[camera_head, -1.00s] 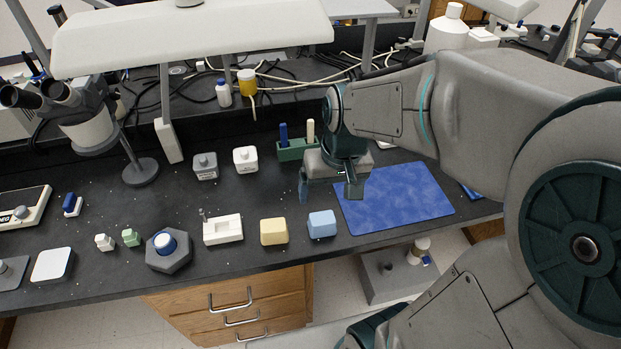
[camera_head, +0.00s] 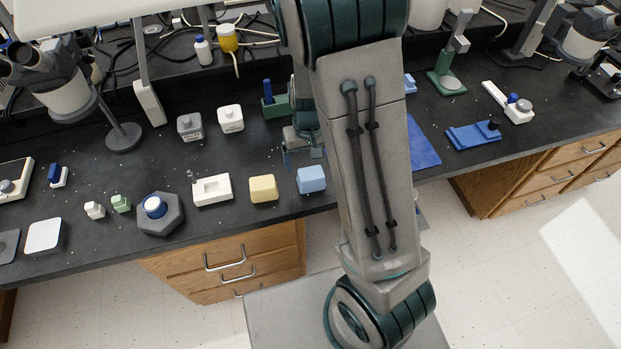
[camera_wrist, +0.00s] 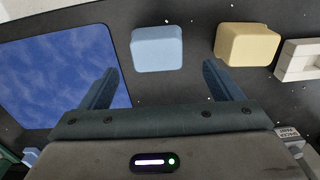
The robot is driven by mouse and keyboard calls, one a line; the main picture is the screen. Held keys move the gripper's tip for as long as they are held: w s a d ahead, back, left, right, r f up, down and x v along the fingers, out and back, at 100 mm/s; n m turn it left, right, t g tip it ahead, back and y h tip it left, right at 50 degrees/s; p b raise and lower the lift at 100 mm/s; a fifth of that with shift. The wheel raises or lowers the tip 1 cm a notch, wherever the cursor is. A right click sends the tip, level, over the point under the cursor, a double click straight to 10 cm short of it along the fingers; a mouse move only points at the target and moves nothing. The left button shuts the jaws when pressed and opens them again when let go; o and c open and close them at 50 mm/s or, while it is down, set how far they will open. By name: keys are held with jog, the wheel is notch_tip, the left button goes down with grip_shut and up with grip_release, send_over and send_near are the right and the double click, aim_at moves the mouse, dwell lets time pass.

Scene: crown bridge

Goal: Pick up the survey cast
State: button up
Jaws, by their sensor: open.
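No label marks which object is the survey cast. A light blue block (camera_head: 311,179) and a pale yellow block (camera_head: 263,188) lie side by side near the bench's front edge. My gripper (camera_head: 302,157) is open and empty, just behind the blue block, partly hidden by my arm. In the wrist view the open fingers (camera_wrist: 163,80) point towards the blue block (camera_wrist: 157,48), which lies beyond them, between their lines and apart from them. The yellow block (camera_wrist: 248,43) is to the right of the right fingertip.
A blue mat (camera_head: 422,146) lies to the right, partly behind my arm. A white slotted block (camera_head: 212,190) and a hexagonal grey base (camera_head: 160,214) stand left of the yellow block.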

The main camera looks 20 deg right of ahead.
aim_at(311, 173)
jog(key=shift+s+d+f, duration=0.1)
jog(key=shift+f, duration=1.55)
jog(key=shift+s+d+f, duration=0.1)
jog(key=shift+f, duration=1.55)
jog(key=shift+w, duration=0.1)
jog(key=c, duration=1.3)
jog(key=shift+o, duration=0.2)
jog(key=shift+r, duration=0.1)
